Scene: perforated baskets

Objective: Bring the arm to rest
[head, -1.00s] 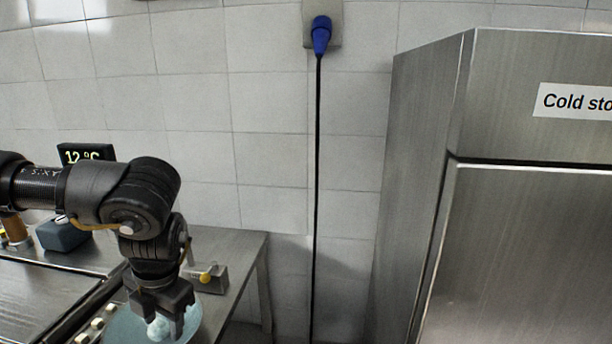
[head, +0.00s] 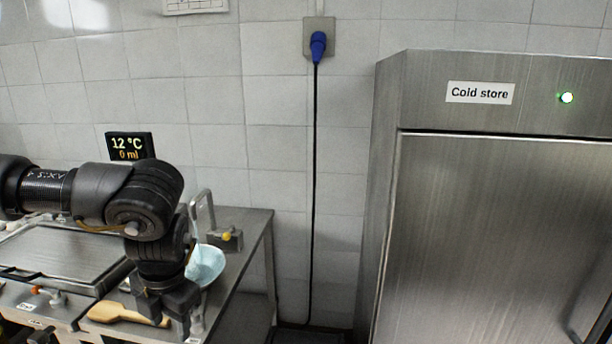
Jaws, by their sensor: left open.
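My left arm comes in from the left and bends down at the wrist. My left gripper (head: 168,322) hangs open over the front right part of the steel counter (head: 252,222), near the bottom of the head view. I see nothing held between its fingers. A wooden spoon or paddle (head: 112,313) lies just left of the fingers. A light blue bowl (head: 206,266) stands behind and to the right of the gripper, partly hidden by my wrist. My right gripper is out of view.
A steel cabinet labelled Cold store (head: 480,92) fills the right side. A small steel box with a yellow knob (head: 226,238) is on the counter. A black cable (head: 314,190) hangs from a blue plug.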

